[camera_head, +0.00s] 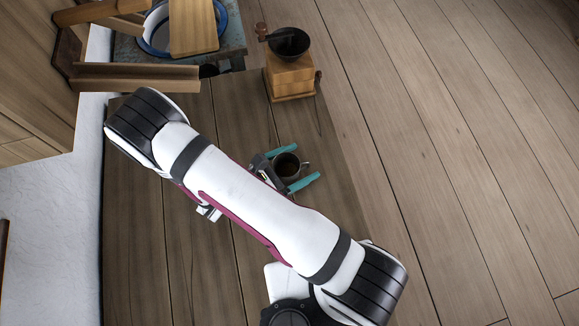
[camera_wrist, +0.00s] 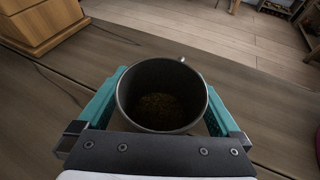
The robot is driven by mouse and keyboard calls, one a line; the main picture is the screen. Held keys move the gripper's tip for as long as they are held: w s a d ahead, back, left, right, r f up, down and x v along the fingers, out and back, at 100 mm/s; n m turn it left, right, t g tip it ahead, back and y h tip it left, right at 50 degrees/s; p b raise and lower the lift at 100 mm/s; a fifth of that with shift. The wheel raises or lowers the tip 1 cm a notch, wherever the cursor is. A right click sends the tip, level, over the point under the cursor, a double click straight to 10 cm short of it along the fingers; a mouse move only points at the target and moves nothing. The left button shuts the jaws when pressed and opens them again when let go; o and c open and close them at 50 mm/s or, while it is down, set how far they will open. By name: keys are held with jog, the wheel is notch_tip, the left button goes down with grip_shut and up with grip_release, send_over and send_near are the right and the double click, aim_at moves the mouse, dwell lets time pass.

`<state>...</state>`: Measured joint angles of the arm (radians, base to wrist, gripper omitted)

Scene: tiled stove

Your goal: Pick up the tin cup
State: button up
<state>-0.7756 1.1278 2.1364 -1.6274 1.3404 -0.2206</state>
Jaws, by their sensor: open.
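The tin cup (camera_head: 286,166) is a dark grey metal mug standing upright on the wooden table. In the wrist view the cup (camera_wrist: 162,75) shows its open mouth, with something brownish at the bottom, and a small handle at the far right of its rim. My gripper (camera_head: 305,165) has teal fingers and is open, with one finger on each side of the cup. In the wrist view the fingers flank the cup's left and right sides; whether they touch it I cannot tell. My arm hides part of the table.
A wooden coffee grinder (camera_head: 291,80) with a dark bowl stands behind the cup; its base also shows in the wrist view (camera_wrist: 38,22). A blue-rimmed basin (camera_head: 150,38) with a wooden board (camera_head: 193,28) is at the back left. The table's right edge is close to the cup.

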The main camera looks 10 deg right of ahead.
jog(key=c, duration=1.4)
jog(key=shift+r, duration=0.1)
